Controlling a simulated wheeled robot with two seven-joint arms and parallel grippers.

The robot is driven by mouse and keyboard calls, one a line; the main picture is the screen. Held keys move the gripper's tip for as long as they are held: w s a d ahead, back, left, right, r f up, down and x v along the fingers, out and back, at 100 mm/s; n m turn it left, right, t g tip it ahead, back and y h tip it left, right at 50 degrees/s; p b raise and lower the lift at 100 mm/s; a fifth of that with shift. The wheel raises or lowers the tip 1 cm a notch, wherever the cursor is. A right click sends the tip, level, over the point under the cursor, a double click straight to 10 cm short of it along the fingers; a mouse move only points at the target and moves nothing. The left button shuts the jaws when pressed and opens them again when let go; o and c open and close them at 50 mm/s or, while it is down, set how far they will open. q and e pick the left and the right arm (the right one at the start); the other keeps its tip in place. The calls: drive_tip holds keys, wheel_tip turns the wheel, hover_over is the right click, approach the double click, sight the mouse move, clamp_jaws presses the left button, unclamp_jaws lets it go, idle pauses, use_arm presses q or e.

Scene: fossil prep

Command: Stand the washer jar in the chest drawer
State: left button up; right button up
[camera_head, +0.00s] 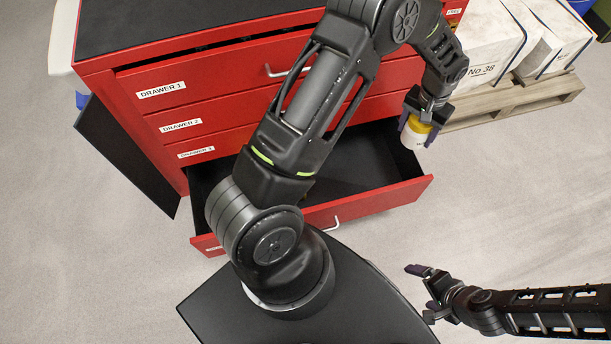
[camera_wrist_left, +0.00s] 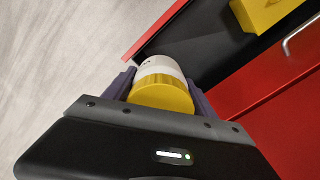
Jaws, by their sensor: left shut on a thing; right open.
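The washer jar (camera_head: 413,140) is white with a yellow lid. My left gripper (camera_head: 417,124) is shut on it near the lid, and it also shows between the fingers in the left wrist view (camera_wrist_left: 158,68). The chest drawer (camera_head: 375,208) is the lowest one, pulled open, with a dark inside. The jar is held up near the drawer's right end; I cannot tell whether it is fully over the inside. My right gripper (camera_head: 422,292) is open and empty, low at the right, in front of the drawer and apart from it.
The red chest (camera_head: 100,80) has closed labelled drawers above the open one. A yellow object (camera_wrist_left: 262,12) lies in the drawer, in the left wrist view. White boxes (camera_head: 490,50) stand on a wooden pallet (camera_head: 520,100) at right. My left arm hides part of the drawer.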

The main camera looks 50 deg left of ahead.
use_arm(q)
drive_tip(key=shift+n, duration=0.5)
drive_tip(key=a+f+b, duration=0.1)
drive_tip(key=f+b, duration=0.3)
drive_tip(key=f, duration=0.5)
drive_tip(key=a+f+b, duration=0.1)
drive_tip(key=f+b, duration=0.3)
drive_tip(key=f, duration=0.6)
drive_tip(key=a+f+b, duration=0.2)
drive_tip(key=f+b, duration=0.2)
drive_tip(key=f, duration=0.5)
drive_tip(key=shift+s+f, duration=0.15)
drive_tip(key=shift+s, duration=0.1)
drive_tip(key=shift+a+f, duration=0.1)
drive_tip(key=shift+f, duration=0.25)
use_arm(e)
wheel_tip(320, 180, down, 14)
drive_tip(key=w, duration=0.1)
drive_tip(key=shift+d+f, duration=0.25)
drive_tip(key=shift+d, duration=0.2)
use_arm(q)
drive_tip(key=b, duration=0.2)
hover_over(327, 181)
drive_tip(key=w+d, duration=0.1)
drive_tip(key=shift+w, duration=0.1)
use_arm(e)
wheel_tip(327, 181, down, 2)
drive_tip(key=shift+w+f, duration=0.15)
drive_tip(key=shift+f, duration=0.05)
